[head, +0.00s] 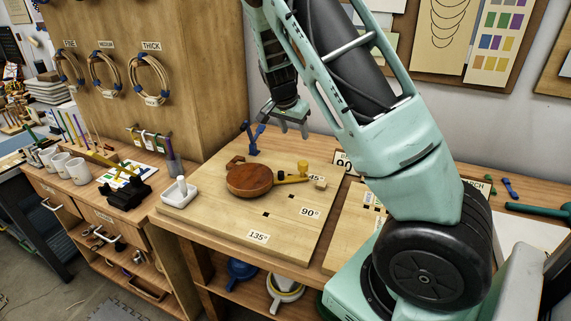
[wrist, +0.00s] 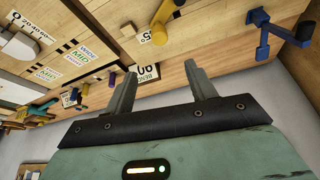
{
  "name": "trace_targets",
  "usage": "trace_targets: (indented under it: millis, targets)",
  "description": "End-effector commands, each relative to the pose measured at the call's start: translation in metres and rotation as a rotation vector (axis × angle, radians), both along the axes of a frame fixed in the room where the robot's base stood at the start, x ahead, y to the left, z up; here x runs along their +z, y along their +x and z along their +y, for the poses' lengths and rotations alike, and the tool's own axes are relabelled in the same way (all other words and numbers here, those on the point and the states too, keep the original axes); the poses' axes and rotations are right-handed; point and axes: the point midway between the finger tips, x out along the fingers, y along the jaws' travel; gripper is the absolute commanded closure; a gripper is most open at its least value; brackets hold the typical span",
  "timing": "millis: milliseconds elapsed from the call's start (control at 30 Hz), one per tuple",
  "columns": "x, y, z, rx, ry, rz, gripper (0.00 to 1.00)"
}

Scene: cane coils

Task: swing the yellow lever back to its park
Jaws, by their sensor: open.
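The yellow lever (head: 290,179) sticks out from a round brown wooden disc (head: 248,181) on the light wooden board. It points right, its upright knob (head: 303,168) close to the 45° label. In the wrist view the lever (wrist: 165,14) shows at the top, with its knob (wrist: 159,34) beside a partly hidden label. My gripper (head: 293,128) is open and empty, raised above the back of the board, behind the lever and apart from it. Its two spread fingers (wrist: 161,84) show in the wrist view. Which spot is the park cannot be told.
A blue bracket-like post (head: 254,141) stands at the board's back edge; it also shows in the wrist view (wrist: 264,36). A small wooden block (head: 321,184) sits by the lever's end. A white dish (head: 179,196) stands at the left. The board's front, near the 90° and 135° labels, is clear.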

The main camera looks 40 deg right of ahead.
Motion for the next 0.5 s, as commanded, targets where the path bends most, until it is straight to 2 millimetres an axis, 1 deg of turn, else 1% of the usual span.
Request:
trace_targets:
  millis: [167,500]
  targets:
    - [-0.020,0.000,-0.009,-0.004,0.000,0.003,0.44]
    - [-0.084,0.006,-0.035,-0.001,0.002,0.005,0.44]
